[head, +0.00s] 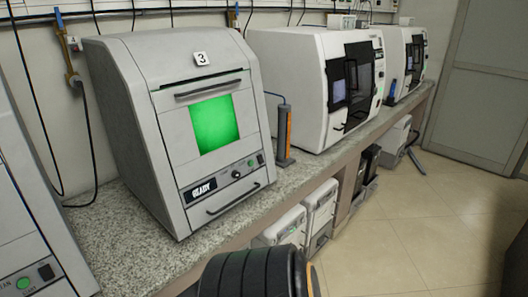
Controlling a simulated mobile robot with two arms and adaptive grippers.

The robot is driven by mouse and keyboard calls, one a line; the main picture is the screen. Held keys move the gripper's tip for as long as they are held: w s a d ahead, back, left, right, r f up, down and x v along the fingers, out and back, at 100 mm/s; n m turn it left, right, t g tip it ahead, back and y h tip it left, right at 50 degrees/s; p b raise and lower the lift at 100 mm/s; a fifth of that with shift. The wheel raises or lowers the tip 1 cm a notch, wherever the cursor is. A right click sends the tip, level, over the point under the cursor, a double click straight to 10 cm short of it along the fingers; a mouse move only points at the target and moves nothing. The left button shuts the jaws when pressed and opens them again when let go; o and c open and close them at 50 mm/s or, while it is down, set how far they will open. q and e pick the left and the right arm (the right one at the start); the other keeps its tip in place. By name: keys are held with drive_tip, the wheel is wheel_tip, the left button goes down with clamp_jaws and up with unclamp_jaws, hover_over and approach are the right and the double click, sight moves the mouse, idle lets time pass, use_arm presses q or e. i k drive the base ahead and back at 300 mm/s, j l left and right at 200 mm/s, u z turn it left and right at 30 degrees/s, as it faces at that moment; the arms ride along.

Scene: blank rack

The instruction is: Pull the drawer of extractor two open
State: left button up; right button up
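A grey machine with the number 3 plate (202,59) stands on the counter at the left of the head view. It has a lit green window (213,124), a handle (208,88) above it, a "READY" display (201,189) and a lower handle (233,198) on its front. Its lower front looks shut. Another grey machine (25,215) is cut off by the left edge, with a green button (23,283) showing. Its number is out of view, so I cannot tell whether it is extractor two. Neither gripper is in view.
Two white machines (305,85) (393,50) with dark fronts stand farther along the speckled counter (120,235). An orange-and-grey upright tool (285,135) stands beside machine 3. White boxes (320,205) sit below the counter.

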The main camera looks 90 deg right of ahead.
sight(319, 239)
drive_tip(key=k+l+z, duration=0.1)
drive_tip(key=z, duration=0.35)
drive_tip(key=k+l+z, duration=0.15)
drive_tip(key=z, duration=0.35)
drive_tip(key=k+l+z, duration=0.1)
drive_tip(key=l+z, duration=0.15)
drive_tip(key=z, duration=0.2)
